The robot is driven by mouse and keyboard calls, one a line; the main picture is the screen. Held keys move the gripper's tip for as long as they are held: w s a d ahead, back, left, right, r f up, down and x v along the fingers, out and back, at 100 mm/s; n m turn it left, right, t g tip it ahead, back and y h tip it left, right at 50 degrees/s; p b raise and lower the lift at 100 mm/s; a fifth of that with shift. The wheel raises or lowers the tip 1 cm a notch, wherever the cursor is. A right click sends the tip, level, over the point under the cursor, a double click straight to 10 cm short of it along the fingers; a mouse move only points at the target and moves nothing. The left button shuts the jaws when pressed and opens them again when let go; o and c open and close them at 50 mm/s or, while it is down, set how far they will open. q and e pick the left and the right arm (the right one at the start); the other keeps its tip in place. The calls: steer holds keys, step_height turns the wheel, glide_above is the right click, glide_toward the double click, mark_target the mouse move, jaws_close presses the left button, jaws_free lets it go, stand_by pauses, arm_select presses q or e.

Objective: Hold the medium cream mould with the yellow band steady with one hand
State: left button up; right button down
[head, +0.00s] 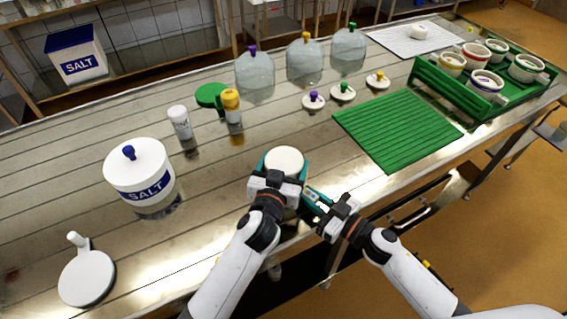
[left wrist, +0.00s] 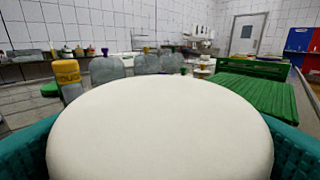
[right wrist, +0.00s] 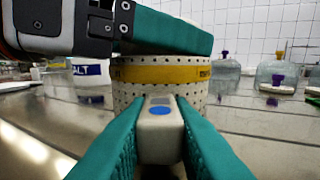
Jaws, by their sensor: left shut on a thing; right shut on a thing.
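The cream mould (right wrist: 205,75) with the yellow band stands on the steel table near its front edge, upright and perforated. Its white round top (head: 284,160) fills the left wrist view (left wrist: 160,130). My left gripper (head: 280,178) is shut on the mould, its teal fingers along both sides. My right gripper (head: 314,198) is lower and to the right, its teal fingers shut on a small pale grey piece with a blue spot (right wrist: 157,125) in front of the mould's wall. I cannot tell whether that piece joins the mould. The mould's near side is hidden in the head view.
A salt tub (head: 140,172) and a white lid with a handle (head: 87,278) are at the left. Two shakers (head: 180,123), clear domes (head: 255,72) and small knobbed lids (head: 313,100) stand behind. A green mat (head: 395,130) and green crate (head: 440,85) of moulds are at the right.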

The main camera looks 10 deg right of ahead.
arm_select(q)
steer(key=shift+s+a+f, duration=0.15)
steer(key=shift+f, duration=0.65)
steer(key=o, duration=0.7)
steer(key=shift+s+f, duration=0.1)
steer(key=shift+r+v, duration=0.3)
steer(key=shift+v, duration=1.65)
steer(key=shift+r+v, duration=0.3)
steer(key=shift+v, duration=1.7)
steer(key=shift+r+v, duration=0.25)
steer(key=shift+v, duration=1.7)
